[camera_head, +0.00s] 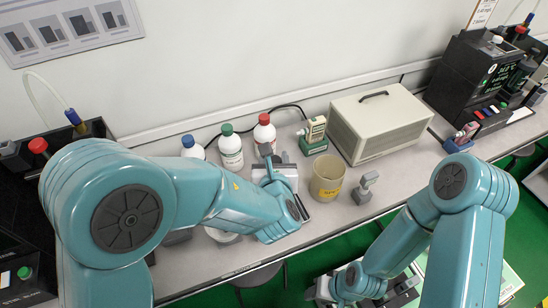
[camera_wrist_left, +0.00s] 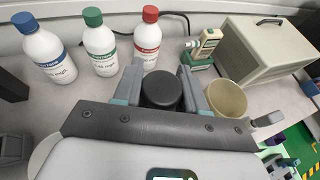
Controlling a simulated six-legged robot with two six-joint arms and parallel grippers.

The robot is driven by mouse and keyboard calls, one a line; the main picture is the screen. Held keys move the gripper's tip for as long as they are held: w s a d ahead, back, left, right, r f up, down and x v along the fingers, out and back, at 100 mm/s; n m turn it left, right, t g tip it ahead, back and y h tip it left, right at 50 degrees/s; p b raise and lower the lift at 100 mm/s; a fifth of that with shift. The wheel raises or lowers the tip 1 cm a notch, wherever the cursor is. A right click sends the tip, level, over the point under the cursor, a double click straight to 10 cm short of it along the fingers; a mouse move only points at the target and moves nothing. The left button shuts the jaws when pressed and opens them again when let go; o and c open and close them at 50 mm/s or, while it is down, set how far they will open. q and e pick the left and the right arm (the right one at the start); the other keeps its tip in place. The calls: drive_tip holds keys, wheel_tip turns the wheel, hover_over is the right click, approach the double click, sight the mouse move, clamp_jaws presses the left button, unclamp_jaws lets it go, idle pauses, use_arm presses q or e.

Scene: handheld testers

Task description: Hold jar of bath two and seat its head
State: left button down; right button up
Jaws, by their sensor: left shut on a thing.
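My left gripper (camera_head: 277,170) is over the bench in front of the reagent bottles. In the left wrist view its fingers (camera_wrist_left: 160,82) are shut on a black round-topped thing (camera_wrist_left: 161,92), perhaps the jar; only its dark top shows. In the head view my arm mostly hides this thing. I cannot tell which bath it belongs to, or pick out a head for it. Black bath units (camera_head: 470,75) with probes stand at the far right. Another black unit (camera_head: 85,128) is at the left. My right gripper (camera_head: 325,291) is low by the bench's front; its jaws are unclear.
Bottles with blue (camera_head: 192,146), green (camera_head: 230,147) and red (camera_head: 265,135) caps stand behind the left gripper. A handheld tester (camera_head: 314,135), beige case (camera_head: 380,124), yellowish beaker (camera_head: 327,178) and small grey stand (camera_head: 366,188) are to the right. Bare bench lies right of the stand.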

use_arm(q)
drive_tip(key=shift+w, duration=0.1)
idle(0.3)
drive_tip(key=shift+b, duration=0.4)
idle(0.4)
drive_tip(key=shift+b, duration=0.3)
drive_tip(key=shift+f+b, duration=1.1)
drive_tip(key=shift+b, duration=0.2)
idle(0.5)
